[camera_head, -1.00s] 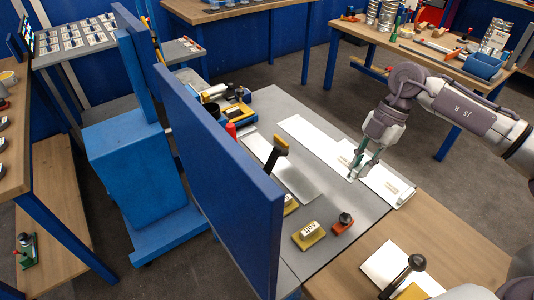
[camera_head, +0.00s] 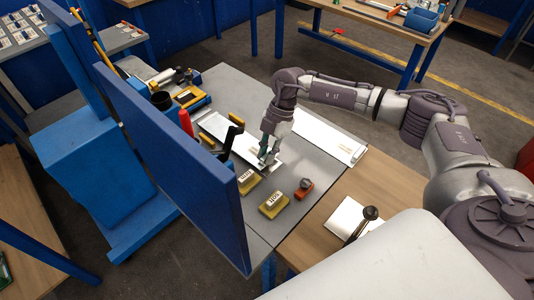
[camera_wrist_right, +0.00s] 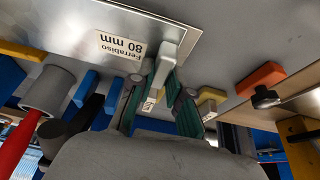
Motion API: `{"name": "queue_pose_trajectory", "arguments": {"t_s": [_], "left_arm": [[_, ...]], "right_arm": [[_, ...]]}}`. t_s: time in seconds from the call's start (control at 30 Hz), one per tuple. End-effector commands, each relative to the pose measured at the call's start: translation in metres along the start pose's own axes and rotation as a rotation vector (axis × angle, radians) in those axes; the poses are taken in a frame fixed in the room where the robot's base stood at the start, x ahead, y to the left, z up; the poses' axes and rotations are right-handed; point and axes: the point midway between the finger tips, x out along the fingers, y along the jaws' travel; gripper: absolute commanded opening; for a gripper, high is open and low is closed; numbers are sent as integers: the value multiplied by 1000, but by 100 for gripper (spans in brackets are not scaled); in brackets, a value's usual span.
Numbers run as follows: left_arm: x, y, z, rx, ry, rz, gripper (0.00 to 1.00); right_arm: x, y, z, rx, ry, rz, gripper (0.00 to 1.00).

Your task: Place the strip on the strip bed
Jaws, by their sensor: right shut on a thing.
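My right gripper (camera_head: 266,158) is over the near end of a pale flat plate (camera_head: 228,132) on the grey bench, which looks like the strip bed. In the right wrist view the fingers (camera_wrist_right: 163,97) are shut on a whitish bar-shaped piece (camera_wrist_right: 170,62), apparently part of the strip. Beside it lies a shiny flat metal sheet (camera_wrist_right: 85,25) with a white label (camera_wrist_right: 122,46) reading "Ferrabiso 80 mm". I cannot tell how much of this sheet is strip and how much is bed, or whether the strip touches the bed. My left gripper is out of view.
A long white tray (camera_head: 328,136) lies to the right of the gripper. Yellow blocks (camera_head: 273,204) and a red block with a black knob (camera_head: 304,188) sit near the bench's front. A blue panel (camera_head: 170,160) stands along the left edge.

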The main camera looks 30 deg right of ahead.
Motion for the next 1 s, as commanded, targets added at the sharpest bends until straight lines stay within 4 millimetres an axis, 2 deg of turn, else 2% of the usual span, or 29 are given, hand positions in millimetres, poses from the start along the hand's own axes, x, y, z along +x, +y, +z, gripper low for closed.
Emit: {"name": "queue_pose_trajectory", "arguments": {"t_s": [0.1,0.27,0.3,0.43,0.77,0.87,1.0], "left_arm": [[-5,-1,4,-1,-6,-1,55],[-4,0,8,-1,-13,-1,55],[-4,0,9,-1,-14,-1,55],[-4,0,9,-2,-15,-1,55],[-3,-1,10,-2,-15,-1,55],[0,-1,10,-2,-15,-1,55],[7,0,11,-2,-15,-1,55]], "right_arm": [[11,0,4,1,0,0,0],[12,0,5,-1,0,1,0],[12,0,5,0,0,0,20],[12,0,5,0,0,0,42],[10,0,5,0,0,1,42],[2,0,6,1,-1,2,42],[-22,1,6,0,-1,5,42]]}}
